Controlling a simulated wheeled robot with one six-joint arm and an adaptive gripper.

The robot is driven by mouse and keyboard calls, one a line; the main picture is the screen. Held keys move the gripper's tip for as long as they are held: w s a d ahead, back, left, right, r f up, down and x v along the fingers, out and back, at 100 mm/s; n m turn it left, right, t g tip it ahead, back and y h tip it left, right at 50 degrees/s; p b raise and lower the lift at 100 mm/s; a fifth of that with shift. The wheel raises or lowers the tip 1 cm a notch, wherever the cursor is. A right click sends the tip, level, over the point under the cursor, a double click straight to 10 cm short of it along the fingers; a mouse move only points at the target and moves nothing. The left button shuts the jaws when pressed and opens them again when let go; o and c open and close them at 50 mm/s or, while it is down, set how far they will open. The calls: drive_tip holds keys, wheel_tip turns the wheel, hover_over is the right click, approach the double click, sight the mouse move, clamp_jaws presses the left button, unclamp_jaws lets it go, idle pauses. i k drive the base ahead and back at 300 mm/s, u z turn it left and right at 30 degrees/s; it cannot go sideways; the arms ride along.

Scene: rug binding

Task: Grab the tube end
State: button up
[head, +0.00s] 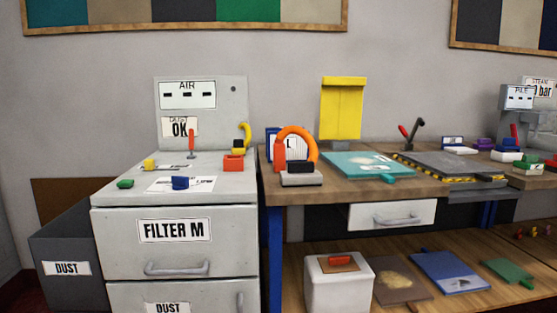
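A thick orange tube (299,131) arches over the left end of the wooden workbench (345,190). Its right end comes down behind a grey and black block (301,177), and a red-orange piece (279,152) stands at its left side. I cannot tell which end is loose. A short curved yellow tube (247,135) stands at the back right of the grey cabinet top, by a black and yellow fitting (238,147); its lower end is partly hidden. My gripper is not in view.
The grey FILTER M cabinet (225,240) carries small coloured parts and a red-handled tool (191,143). A teal board (350,164) and a grey plate with striped edging (452,165) lie on the bench. A dark DUST bin (70,240) stands left. A shelf below holds boards.

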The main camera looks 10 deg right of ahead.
sight(280, 147)
drive_tip(key=z, duration=2.85)
drive_tip(key=k, duration=1.45)
drive_tip(key=u, duration=1.65)
drive_tip(key=i, duration=0.5)
drive_tip(key=u, duration=0.05)
